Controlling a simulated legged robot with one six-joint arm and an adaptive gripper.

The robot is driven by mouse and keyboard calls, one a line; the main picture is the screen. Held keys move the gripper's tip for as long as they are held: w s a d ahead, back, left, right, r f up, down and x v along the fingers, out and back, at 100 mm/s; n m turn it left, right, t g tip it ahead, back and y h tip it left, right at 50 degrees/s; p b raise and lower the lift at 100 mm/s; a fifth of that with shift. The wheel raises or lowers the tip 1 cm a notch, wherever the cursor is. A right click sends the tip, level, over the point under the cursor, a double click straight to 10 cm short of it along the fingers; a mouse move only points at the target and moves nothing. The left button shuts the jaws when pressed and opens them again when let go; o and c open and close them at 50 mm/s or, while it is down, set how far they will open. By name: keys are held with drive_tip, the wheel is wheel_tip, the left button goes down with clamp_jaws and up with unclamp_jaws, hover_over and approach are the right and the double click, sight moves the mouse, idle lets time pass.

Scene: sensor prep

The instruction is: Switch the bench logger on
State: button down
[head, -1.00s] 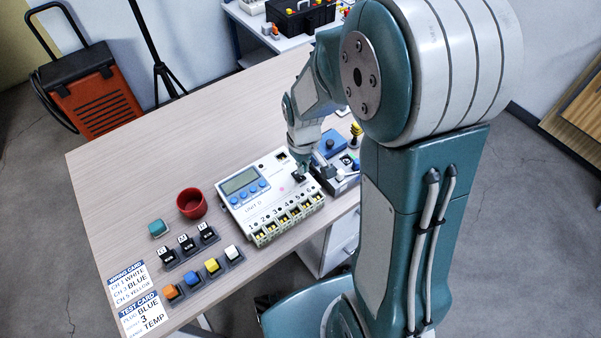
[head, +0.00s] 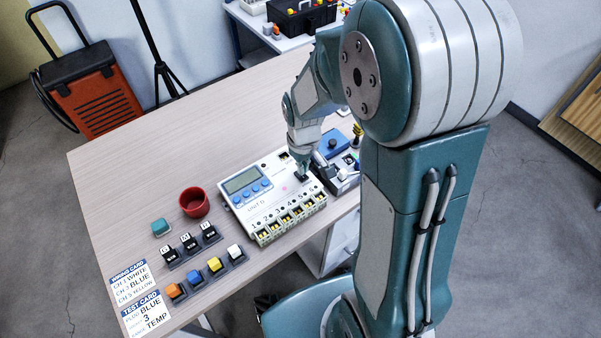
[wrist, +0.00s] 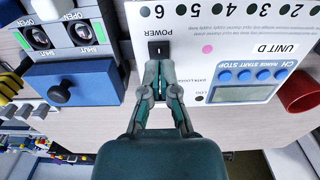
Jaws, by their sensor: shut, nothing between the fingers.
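The bench logger, a white box marked UNIT D (head: 266,213), lies on the wooden table with a small grey display (head: 241,181) and blue buttons. Its black POWER rocker switch (wrist: 158,49) shows in the wrist view, with a white mark on it. I cannot tell which side of the rocker is pressed. My gripper (wrist: 160,66) is shut and empty, its fingertips right at the switch's near edge. Whether they touch it I cannot tell. In the head view, my gripper (head: 302,173) points down at the logger's far right corner, partly covering the switch.
A blue-topped box with a knob (wrist: 57,95) and OPEN/SHUT switches stands close beside the logger. A red cup (head: 194,202), black blocks (head: 190,243), coloured plugs (head: 214,265) and two printed cards (head: 143,305) lie left of it. The table's far left is clear.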

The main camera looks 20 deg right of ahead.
sight(303, 177)
drive_tip(key=shift+f, duration=1.3)
idle(0.7)
drive_tip(key=shift+r, duration=3.5)
drive_tip(key=shift+s+r, duration=0.1)
drive_tip(key=shift+r, duration=0.2)
drive_tip(key=s+r+m+t, duration=0.3)
drive_tip(key=s+r+t, duration=0.2)
drive_tip(key=s+r, duration=0.9)
drive_tip(key=shift+r+m+t, duration=0.3)
drive_tip(key=shift+r, duration=0.6)
